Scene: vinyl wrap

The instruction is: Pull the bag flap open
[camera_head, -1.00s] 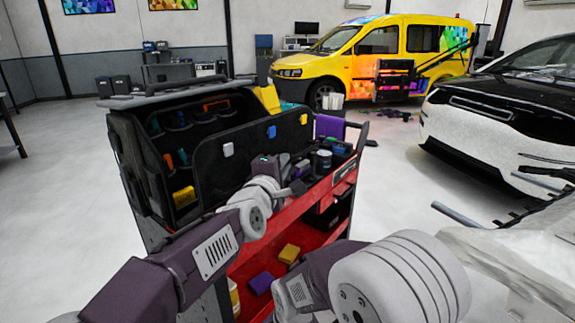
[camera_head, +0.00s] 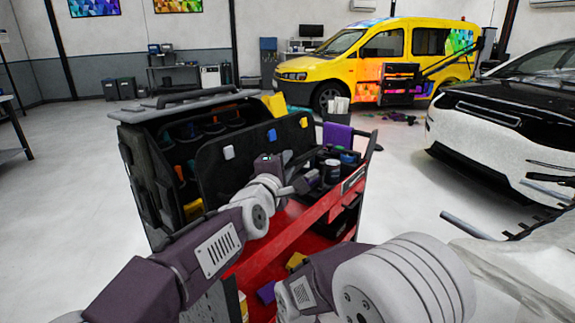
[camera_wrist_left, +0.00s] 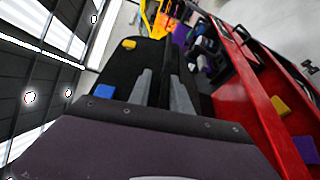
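The black tool bag (camera_head: 145,170) stands open on the red cart, tools in its interior. Its black flap (camera_head: 235,175), with white, blue and yellow tabs, stands raised in front of the interior. My left gripper (camera_head: 294,174) is at the flap's right part, on the near side. In the left wrist view my left gripper (camera_wrist_left: 161,90) has its fingers apart, with dark material between them. The flap (camera_wrist_left: 118,62) is on the left there; I cannot tell whether either finger touches it. My right arm shows at the lower right, but its gripper is out of view.
The red cart (camera_head: 300,225) holds bottles and a purple cloth (camera_head: 337,134) at its right end. Yellow and purple blocks lie on a lower shelf. A white and black car (camera_head: 500,130) stands at the right, a yellow van (camera_head: 385,60) behind.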

